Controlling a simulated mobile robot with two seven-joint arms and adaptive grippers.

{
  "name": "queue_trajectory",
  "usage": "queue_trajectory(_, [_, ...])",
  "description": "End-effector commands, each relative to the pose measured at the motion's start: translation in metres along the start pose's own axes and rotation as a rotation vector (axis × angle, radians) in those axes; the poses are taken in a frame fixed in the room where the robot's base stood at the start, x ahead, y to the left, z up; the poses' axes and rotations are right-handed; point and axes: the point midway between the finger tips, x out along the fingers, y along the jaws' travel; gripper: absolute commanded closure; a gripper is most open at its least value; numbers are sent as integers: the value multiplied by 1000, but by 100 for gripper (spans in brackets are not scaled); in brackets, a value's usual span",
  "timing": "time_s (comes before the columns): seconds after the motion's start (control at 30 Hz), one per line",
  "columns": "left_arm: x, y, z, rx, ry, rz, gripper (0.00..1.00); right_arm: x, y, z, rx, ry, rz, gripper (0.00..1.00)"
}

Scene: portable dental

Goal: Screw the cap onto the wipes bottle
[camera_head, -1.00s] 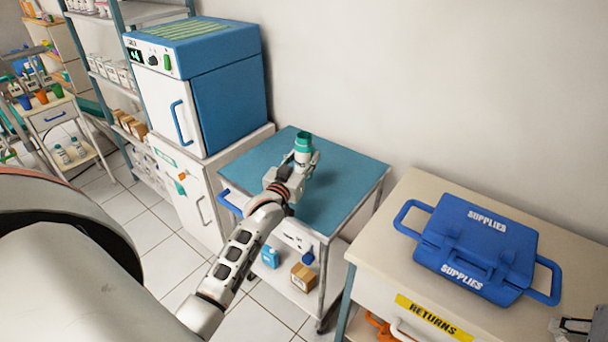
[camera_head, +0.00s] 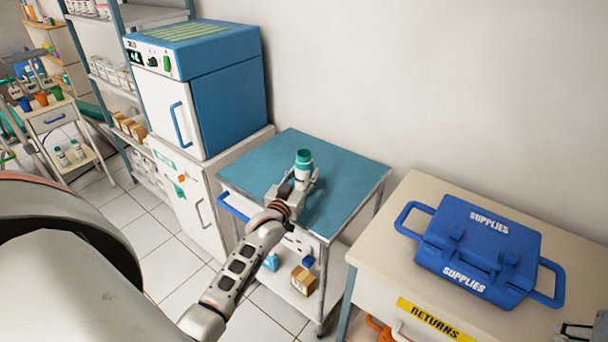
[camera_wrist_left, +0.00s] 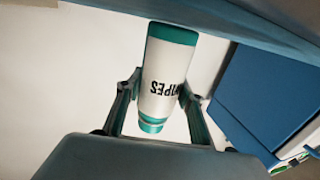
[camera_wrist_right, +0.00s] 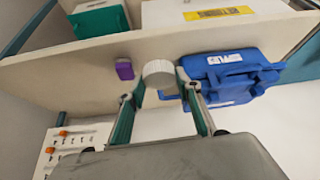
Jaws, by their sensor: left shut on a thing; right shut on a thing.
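The wipes bottle (camera_head: 303,168), white with a teal neck, is upright in my left gripper (camera_head: 303,184) above the blue-topped trolley. I cannot tell whether its base touches the top. In the left wrist view the bottle (camera_wrist_left: 168,80) appears upside down, with the gripper's fingers on both sides of it. My right gripper (camera_wrist_right: 160,88) is shut on a white round cap (camera_wrist_right: 158,70), seen in the right wrist view. Only a bit of the right gripper (camera_head: 577,328) shows at the head view's lower right corner, well apart from the bottle.
The trolley top (camera_head: 345,180) is otherwise clear. To its right, a blue supplies case (camera_head: 478,245) lies on the cream returns table (camera_head: 385,255). A blue and white cabinet appliance (camera_head: 228,100) stands at the left. A purple item (camera_wrist_right: 124,69) is near the cap in the right wrist view.

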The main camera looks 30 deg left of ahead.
Motion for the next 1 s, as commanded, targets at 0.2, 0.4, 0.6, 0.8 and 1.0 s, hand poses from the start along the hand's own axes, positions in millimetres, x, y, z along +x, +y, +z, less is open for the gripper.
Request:
queue_trajectory(0.2, [0, 0, 1, -1, 1, 0, 100, 1, 0, 0, 0, 0, 0, 75])
queue_trajectory(0.4, [0, 0, 3, 0, 0, 0, 46, 1, 0, 1, 0, 0, 0, 75])
queue_trajectory(0.6, [0, 0, 3, -1, 0, 0, 46, 1, 0, 1, 0, 0, 0, 75])
queue_trajectory(0.8, [-4, 0, 0, -1, -1, 0, 46, -1, 0, -1, 0, 1, 0, 75])
queue_trajectory(1.0, [-36, 0, 0, -1, -1, 0, 46, -4, 0, -2, 0, 1, 0, 75])
